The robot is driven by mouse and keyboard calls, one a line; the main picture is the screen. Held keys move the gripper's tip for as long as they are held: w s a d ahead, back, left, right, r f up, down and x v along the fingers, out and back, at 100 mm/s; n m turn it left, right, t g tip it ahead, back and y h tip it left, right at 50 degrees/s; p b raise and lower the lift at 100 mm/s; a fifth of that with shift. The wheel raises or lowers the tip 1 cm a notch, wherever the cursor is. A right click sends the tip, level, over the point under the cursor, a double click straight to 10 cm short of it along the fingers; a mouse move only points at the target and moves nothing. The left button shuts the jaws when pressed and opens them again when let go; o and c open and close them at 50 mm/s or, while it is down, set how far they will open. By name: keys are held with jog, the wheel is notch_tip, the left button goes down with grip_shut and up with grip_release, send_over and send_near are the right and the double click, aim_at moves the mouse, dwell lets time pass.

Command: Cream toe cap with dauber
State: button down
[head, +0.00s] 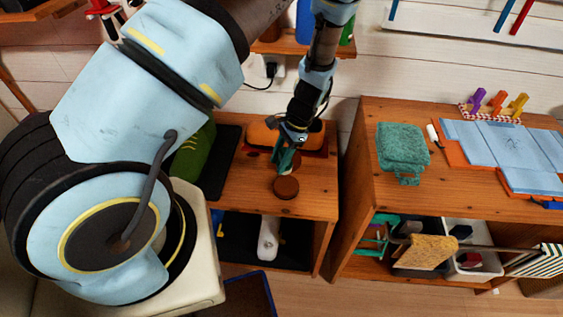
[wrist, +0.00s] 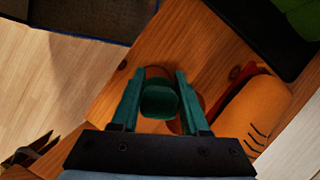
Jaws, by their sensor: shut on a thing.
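My gripper (wrist: 160,85) points down over the low wooden bench and is shut on a dark green, rounded thing, apparently the dauber (wrist: 160,100). In the head view my gripper (head: 287,160) hides most of it. A round brown tin or lid (head: 286,187) lies on the bench just below the fingertips. Part of a brown round shape also shows behind the dauber in the wrist view. The orange shoe (head: 262,137), with dark stitch-like lines, lies behind my gripper; it is at the right in the wrist view (wrist: 255,112). The dauber's tip is hidden.
A green object (head: 192,153) and a black mat (head: 222,160) are left of the shoe. A shelf unit at right holds a folded teal cloth (head: 402,147), blue panels (head: 490,145) and coloured clips. A wall shelf is above. The bench's front edge is close to the tin.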

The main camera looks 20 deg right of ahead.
jog(key=shift+s+d+f, duration=0.25)
jog(key=shift+s+d, duration=0.05)
jog(key=shift+d, duration=0.05)
jog(key=shift+f+b, duration=2.1)
jog(key=shift+f, duration=0.8)
jog(key=shift+f+b, duration=0.3)
jog(key=shift+f, duration=0.15)
jog(key=shift+r+p, duration=2.5)
jog(key=shift+r, duration=1.05)
jog(key=shift+w, duration=0.1)
